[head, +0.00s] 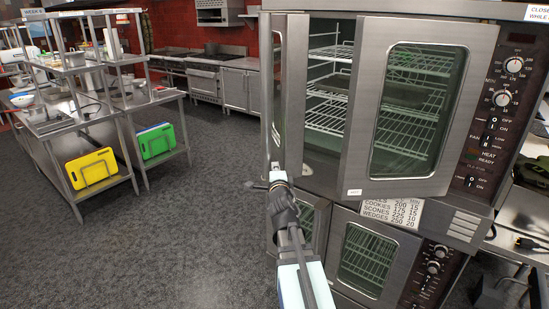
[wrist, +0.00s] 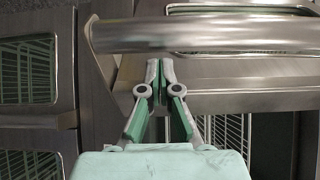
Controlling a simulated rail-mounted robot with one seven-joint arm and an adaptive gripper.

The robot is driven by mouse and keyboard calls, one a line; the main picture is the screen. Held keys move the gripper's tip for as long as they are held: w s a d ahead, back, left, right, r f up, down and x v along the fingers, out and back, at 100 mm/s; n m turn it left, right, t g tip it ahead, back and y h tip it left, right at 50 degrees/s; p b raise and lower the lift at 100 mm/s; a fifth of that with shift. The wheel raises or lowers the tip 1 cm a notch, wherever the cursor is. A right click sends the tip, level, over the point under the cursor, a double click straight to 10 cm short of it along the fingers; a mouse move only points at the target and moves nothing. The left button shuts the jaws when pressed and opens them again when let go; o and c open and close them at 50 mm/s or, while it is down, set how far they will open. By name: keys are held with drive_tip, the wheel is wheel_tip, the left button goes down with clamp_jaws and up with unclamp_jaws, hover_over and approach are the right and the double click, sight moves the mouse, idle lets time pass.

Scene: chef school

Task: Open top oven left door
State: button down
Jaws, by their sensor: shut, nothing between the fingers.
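The top oven's left door (head: 290,80) stands swung outward at the left of the oven in the head view, seen nearly edge-on. The oven's left opening shows wire racks (head: 325,112) inside. The right door (head: 355,110), with its large window, covers the right part of the opening. My gripper (head: 275,172) is at the lower end of the left door. In the wrist view my gripper (wrist: 160,66) is shut and empty, its fingertips close to a round metal handle bar (wrist: 200,36). I cannot tell whether they touch it.
A lower oven (head: 372,262) sits directly beneath, with its own doors. A control panel (head: 497,110) is to the right of the doors. Open floor (head: 205,215) lies to the left. A steel table (head: 75,128) with yellow and green boards stands farther left.

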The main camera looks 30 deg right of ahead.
drive_tip(key=shift+p+x, duration=0.3)
drive_tip(key=shift+x, duration=1.65)
drive_tip(key=shift+a+f+b, duration=0.1)
drive_tip(key=shift+f+b, duration=0.05)
drive_tip(key=shift+b, duration=0.5)
